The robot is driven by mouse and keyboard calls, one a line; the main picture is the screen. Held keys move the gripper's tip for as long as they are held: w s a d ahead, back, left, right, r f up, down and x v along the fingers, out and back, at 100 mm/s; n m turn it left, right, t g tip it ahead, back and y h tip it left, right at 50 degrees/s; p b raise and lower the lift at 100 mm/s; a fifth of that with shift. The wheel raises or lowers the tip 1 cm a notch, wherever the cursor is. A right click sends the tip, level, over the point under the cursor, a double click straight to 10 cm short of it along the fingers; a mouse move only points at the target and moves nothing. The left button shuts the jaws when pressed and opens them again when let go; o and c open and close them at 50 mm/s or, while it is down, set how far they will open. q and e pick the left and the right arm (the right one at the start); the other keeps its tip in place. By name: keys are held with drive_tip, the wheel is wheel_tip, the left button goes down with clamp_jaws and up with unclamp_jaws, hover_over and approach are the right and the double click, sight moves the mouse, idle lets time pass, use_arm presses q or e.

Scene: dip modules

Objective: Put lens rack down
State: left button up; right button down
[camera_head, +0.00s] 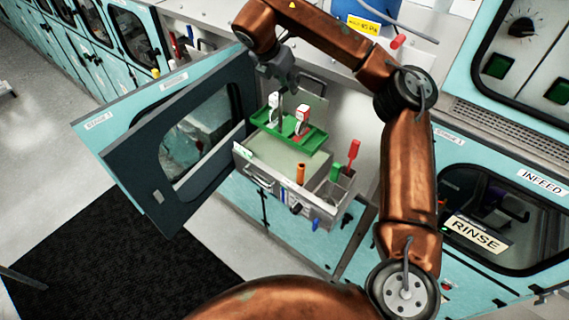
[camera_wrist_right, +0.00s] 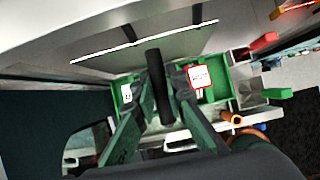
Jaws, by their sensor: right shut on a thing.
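The green lens rack (camera_head: 312,140) is a shallow tray with a white-labelled piece and a red-and-white tagged piece (camera_head: 302,117) in it. My right gripper (camera_head: 283,88) is above the rack, fingers pointing down, shut on its upright handle. In the right wrist view the fingers (camera_wrist_right: 160,100) close around a dark upright post, with green rack parts (camera_wrist_right: 213,72) on both sides. The rack is over the back of a pale-topped metal station (camera_head: 290,160); I cannot tell whether it touches. My left gripper is not in view.
An open teal door (camera_head: 170,140) with a window stands close left of the rack. Orange (camera_head: 300,174), green (camera_head: 335,172) and red (camera_head: 353,150) handles stick up at the station's front right. A rinse cabinet (camera_head: 480,232) is at right. A black mat (camera_head: 110,255) lies on the floor.

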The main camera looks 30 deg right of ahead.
sight(290, 124)
drive_tip(key=shift+f, duration=0.8)
wheel_tip(290, 124, down, 13)
drive_tip(key=p, duration=0.4)
drive_tip(key=shift+d, duration=0.1)
wheel_tip(290, 124, down, 4)
drive_tip(key=shift+f+p, duration=0.1)
drive_tip(key=shift+p, duration=0.95)
drive_tip(key=shift+f, duration=0.15)
drive_tip(key=c, duration=2)
unclamp_jaws()
drive_tip(key=shift+s+f, duration=0.1)
drive_tip(key=shift+o, duration=0.2)
